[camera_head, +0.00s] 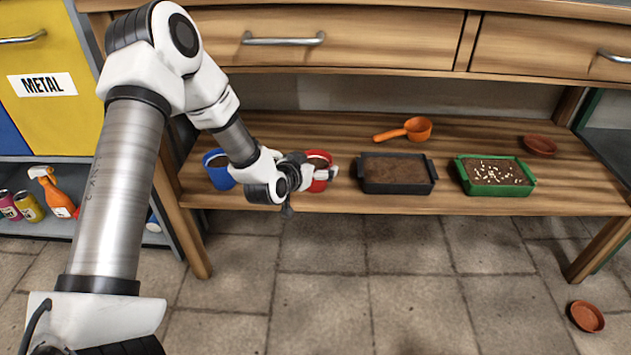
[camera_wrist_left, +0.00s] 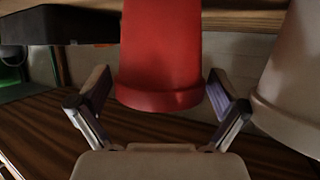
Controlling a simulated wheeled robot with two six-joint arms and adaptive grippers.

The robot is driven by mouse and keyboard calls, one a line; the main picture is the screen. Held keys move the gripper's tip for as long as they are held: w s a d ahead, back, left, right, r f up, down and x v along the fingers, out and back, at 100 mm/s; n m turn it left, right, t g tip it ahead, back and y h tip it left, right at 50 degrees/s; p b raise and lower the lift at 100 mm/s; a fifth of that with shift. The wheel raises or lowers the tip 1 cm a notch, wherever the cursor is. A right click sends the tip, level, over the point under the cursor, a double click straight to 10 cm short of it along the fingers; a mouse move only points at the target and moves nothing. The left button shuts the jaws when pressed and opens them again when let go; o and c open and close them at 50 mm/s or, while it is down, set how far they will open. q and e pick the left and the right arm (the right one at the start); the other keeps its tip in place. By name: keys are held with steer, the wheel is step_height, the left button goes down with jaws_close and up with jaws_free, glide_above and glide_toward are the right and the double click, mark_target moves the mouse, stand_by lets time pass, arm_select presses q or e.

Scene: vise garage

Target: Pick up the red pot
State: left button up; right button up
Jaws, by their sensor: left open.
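The red pot (camera_head: 318,157) stands on the wooden shelf, filled with something brown and partly hidden by my left gripper (camera_head: 320,174). In the left wrist view the red pot (camera_wrist_left: 160,55) fills the upper middle, with its rim pointing down in the picture. My left gripper (camera_wrist_left: 160,88) is open, with one finger on each side of the pot near its rim. I cannot tell whether the fingers touch it. My right gripper is not in view.
A blue pot (camera_head: 217,172) stands left of the red pot. A pale pot-like thing (camera_wrist_left: 290,85) is close by in the wrist view. A black planter (camera_head: 396,174), green planter (camera_head: 495,176) and orange scoop (camera_head: 417,128) are to the right. Drawers (camera_head: 350,40) overhang the shelf.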

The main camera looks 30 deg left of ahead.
arm_select(q)
steer(key=shift+w, duration=0.1)
steer(key=c, duration=1.1)
steer(key=shift+o, duration=0.2)
